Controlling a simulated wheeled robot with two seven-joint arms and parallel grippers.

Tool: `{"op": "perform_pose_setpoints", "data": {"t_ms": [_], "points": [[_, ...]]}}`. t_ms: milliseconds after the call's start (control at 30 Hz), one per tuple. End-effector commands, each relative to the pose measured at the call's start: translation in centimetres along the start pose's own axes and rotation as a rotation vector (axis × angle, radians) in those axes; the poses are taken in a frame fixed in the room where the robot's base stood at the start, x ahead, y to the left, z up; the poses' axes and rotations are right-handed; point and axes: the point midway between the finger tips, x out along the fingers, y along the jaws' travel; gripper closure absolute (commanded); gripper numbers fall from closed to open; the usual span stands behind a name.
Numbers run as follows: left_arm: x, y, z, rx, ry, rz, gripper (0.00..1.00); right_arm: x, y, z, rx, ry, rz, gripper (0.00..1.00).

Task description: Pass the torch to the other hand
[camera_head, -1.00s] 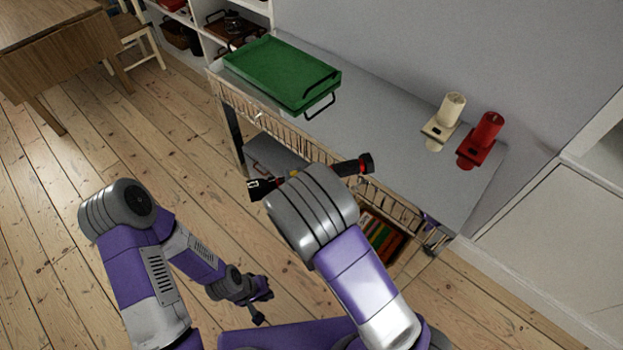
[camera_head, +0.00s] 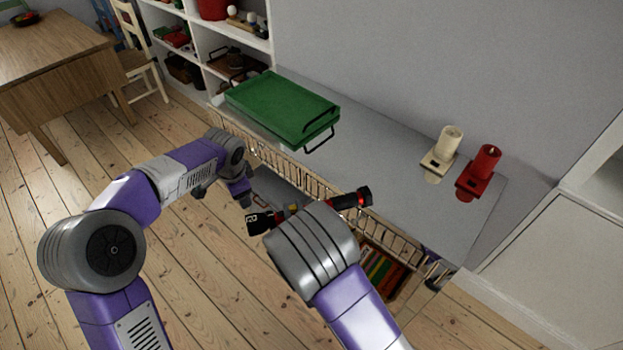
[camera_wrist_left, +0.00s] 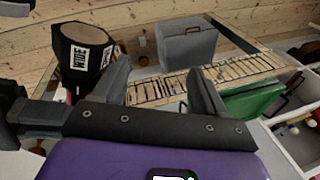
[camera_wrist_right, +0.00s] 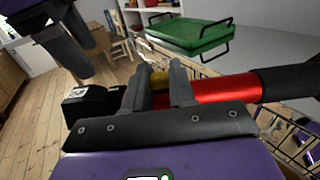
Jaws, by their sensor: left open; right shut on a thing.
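The torch (camera_head: 347,202) has a black head, a red body and a black tail. It lies across the head view behind my right wrist. My right gripper (camera_wrist_right: 160,84) is shut on it near the head; the red body (camera_wrist_right: 222,88) extends right in the right wrist view. In the head view my right wrist hides the grasp. My left gripper (camera_head: 243,198) is open and empty, just left of the torch head (camera_head: 265,221). In the left wrist view the torch head (camera_wrist_left: 83,52) is beyond and left of the open fingers (camera_wrist_left: 160,88), not between them.
A grey cart (camera_head: 400,160) with wire sides stands against the wall. A wooden table (camera_head: 60,70) and chair (camera_head: 140,70) are far left. The floor at left is clear.

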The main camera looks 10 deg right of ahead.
Motion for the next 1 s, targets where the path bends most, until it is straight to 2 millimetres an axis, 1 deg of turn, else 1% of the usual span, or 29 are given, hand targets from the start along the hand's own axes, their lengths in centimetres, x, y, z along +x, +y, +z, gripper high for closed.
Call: {"op": "perform_pose_setpoints", "data": {"t_ms": [33, 133, 200, 300, 400, 500, 600, 667, 767, 1000], "points": [[-1.6, 0.2, -2.4, 0.034, -0.003, 0.006, 0.28, 0.0, 0.0, 0.1, 0.000, -0.002, 0.000, 1.00], [-3.8, 1.8, -6.1, 0.091, -0.020, 0.059, 0.28, 0.0, 0.0, 0.1, 0.000, -0.002, 0.000, 1.00], [-4.8, 3.5, -8.6, 0.132, -0.030, 0.108, 0.28, 0.0, 0.0, 0.1, 0.000, -0.002, 0.000, 1.00], [-6.3, 6.0, -11.6, 0.188, -0.036, 0.171, 0.28, 0.0, 0.0, 0.1, 0.000, -0.002, 0.000, 1.00], [-7.4, 8.1, -13.7, 0.235, -0.041, 0.218, 0.28, 0.0, 0.0, 0.1, 0.000, -0.002, 0.000, 1.00], [-8.2, 9.4, -14.9, 0.268, -0.042, 0.245, 0.28, 0.0, 0.0, 0.1, 0.000, -0.002, 0.000, 1.00], [-8.4, 10.1, -15.3, 0.281, -0.045, 0.260, 0.28, 0.0, 0.0, 0.1, 0.000, -0.002, 0.000, 1.00], [-8.1, 10.3, -15.4, 0.284, -0.045, 0.263, 0.28, 0.0, 0.0, 0.1, 0.000, -0.002, 0.000, 1.00], [-7.0, 10.6, -15.2, 0.284, -0.047, 0.265, 0.28, 0.0, 0.0, 0.1, 0.000, -0.002, 0.000, 1.00], [-2.5, 11.7, -14.8, 0.284, -0.047, 0.265, 0.28, 0.0, 0.0, 0.1, 0.000, -0.002, 0.000, 1.00]]}}
